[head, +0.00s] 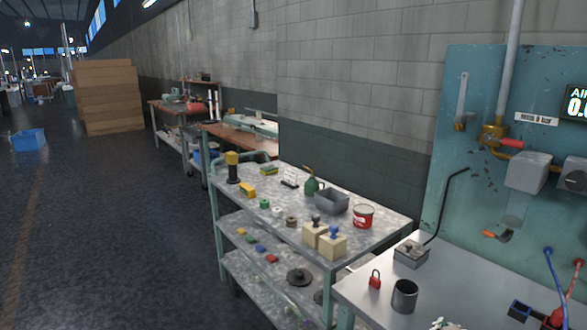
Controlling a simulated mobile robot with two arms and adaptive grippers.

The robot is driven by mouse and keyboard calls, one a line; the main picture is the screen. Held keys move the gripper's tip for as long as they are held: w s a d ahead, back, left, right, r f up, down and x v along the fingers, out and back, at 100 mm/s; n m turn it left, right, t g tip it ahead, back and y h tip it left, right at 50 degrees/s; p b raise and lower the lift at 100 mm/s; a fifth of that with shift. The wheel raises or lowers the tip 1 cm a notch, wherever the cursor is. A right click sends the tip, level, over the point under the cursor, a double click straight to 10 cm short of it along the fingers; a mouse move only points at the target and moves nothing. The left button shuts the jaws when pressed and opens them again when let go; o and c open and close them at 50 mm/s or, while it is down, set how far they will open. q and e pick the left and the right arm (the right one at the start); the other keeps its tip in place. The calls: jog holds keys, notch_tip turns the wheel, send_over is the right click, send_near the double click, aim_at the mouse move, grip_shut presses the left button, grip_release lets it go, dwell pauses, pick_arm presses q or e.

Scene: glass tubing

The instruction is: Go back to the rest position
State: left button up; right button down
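Neither of my grippers shows in the head view, and no part of my arms can be made out. The view looks along a block wall in a workshop. A metal cart (225,197) with shelves stands in the middle, with many small items on its top. A workbench (368,290) with a grey top stands at the lower right. What my grippers hold, if anything, cannot be seen.
A teal panel (455,150) with pipes and a valve (493,134) rises behind the workbench. A red padlock (375,279) and a dark cup (404,296) stand on the bench. Stacked boxes (105,97) and a blue crate (28,139) lie farther back. The left floor is clear.

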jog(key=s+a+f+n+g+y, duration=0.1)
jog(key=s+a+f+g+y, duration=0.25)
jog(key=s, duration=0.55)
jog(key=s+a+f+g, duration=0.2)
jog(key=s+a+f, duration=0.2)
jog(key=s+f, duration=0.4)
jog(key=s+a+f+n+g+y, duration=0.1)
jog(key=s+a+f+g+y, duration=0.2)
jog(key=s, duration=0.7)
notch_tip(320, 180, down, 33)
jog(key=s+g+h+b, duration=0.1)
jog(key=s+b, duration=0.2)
jog(key=b, duration=0.1)
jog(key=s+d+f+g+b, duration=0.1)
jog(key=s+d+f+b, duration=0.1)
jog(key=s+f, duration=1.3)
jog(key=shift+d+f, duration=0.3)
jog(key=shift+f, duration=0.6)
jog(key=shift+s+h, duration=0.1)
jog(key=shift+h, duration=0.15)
